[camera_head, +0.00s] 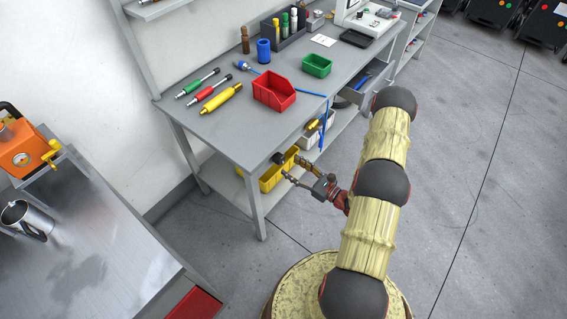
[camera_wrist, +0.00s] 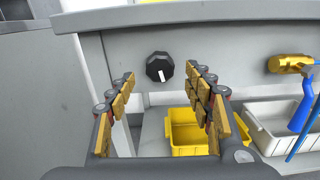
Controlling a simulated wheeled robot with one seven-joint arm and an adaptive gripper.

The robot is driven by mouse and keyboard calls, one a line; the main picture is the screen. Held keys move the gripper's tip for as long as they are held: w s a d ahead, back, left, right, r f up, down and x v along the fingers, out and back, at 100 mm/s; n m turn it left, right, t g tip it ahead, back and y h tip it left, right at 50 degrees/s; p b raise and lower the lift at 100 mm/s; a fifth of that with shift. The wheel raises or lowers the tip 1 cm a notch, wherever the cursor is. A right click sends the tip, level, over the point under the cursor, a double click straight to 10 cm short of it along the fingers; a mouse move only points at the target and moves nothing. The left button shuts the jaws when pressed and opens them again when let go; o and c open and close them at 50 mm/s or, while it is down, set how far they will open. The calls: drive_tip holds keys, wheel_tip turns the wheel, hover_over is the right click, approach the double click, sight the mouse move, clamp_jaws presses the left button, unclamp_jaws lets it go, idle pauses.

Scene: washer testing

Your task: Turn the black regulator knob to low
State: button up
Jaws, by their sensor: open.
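The black regulator knob (camera_wrist: 159,67) is on the grey front panel of the workbench in the wrist view. It is faceted, with a white mark on its lower part pointing down and slightly right. In the head view the knob (camera_head: 278,158) shows small and dark beside my fingertips. My gripper (camera_wrist: 163,78) is open in the wrist view, one finger on each side of the knob. The fingers look apart from it. My gripper (camera_head: 291,162) also shows in the head view, low in front of the bench edge.
Yellow bins (camera_wrist: 187,133) and a white bin (camera_wrist: 278,124) sit under the bench. A blue-handled hammer (camera_wrist: 303,95) hangs at the right. On the bench top (camera_head: 190,125) are a red bin (camera_head: 274,91), a green bin (camera_head: 317,65) and several tools. An open drawer (camera_head: 368,84) juts out farther right.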

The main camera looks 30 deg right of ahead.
sight(282, 161)
drive_tip(key=shift+b+x, duration=0.45)
drive_tip(key=shift+x, duration=2.05)
drive_tip(key=c, duration=0.3)
drive_tip(key=c, duration=0.8)
drive_tip(key=shift+c, duration=0.3)
drive_tip(key=shift+n, duration=0.3)
